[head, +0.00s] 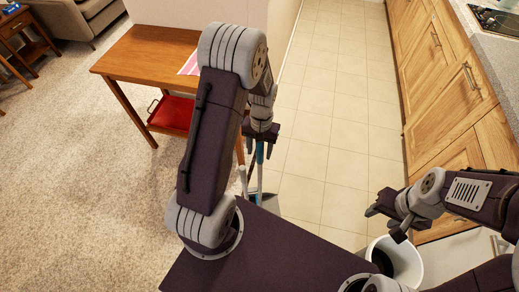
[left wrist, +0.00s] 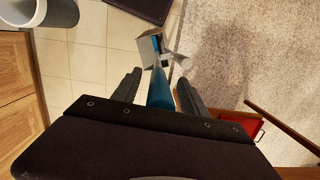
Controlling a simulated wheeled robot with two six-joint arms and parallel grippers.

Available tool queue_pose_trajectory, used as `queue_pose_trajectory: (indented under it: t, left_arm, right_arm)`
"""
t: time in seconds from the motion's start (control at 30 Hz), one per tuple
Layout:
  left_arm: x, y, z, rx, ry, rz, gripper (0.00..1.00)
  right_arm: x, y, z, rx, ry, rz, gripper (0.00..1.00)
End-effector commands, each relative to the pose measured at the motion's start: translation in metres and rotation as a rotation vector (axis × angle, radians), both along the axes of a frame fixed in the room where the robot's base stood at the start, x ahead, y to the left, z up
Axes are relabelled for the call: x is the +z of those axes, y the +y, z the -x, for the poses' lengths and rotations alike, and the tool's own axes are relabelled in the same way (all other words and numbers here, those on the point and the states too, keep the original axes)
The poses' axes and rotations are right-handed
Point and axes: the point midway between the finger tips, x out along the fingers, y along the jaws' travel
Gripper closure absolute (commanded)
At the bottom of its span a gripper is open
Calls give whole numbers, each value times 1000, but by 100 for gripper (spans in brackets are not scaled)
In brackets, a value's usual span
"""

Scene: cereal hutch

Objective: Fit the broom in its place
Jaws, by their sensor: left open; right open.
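A blue handle (head: 259,158) stands roughly upright beside my base; in the left wrist view the blue handle (left wrist: 160,92) runs between my left fingers. A white handle (head: 243,180) stands just left of it, and a grey bin-like piece (head: 270,206) is at their lower end. I cannot tell for sure which handle is the broom's, as the lower ends are mostly hidden. My left gripper (head: 262,136) is open around the blue handle. My right gripper (head: 385,220) is open and empty, above a white bin.
The white bin (head: 408,258) stands on the tiled floor at the right. A wooden table (head: 140,55) with a red tray (head: 172,113) below stands at the left. Wooden cabinets (head: 450,90) line the right. The tiled floor (head: 330,120) between is clear.

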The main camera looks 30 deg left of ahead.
Motion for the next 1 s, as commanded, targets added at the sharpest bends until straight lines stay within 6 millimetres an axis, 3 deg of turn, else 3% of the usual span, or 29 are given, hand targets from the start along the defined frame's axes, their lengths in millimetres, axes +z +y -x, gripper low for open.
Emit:
queue_pose_trajectory:
  t: [0.13, 0.43, 0.6, 0.9, 1.0]
  left_arm:
    - [16, 0, -3, 0, -4, -1, 49]
    - [78, 2, -10, 0, -4, -1, 49]
    - [90, 2, -11, 0, -1, 0, 49]
    - [91, 1, -11, -2, 0, 0, 49]
    - [113, -9, -17, -35, -49, -5, 49]
  right_arm:
    - [3, 0, 0, 0, 0, 0, 53]
    - [12, 0, 0, 0, 0, 0, 53]
    - [13, 0, 0, 0, 0, 0, 53]
    - [13, 0, 0, 0, 0, 0, 53]
    - [19, 0, 0, 0, 0, 0, 53]
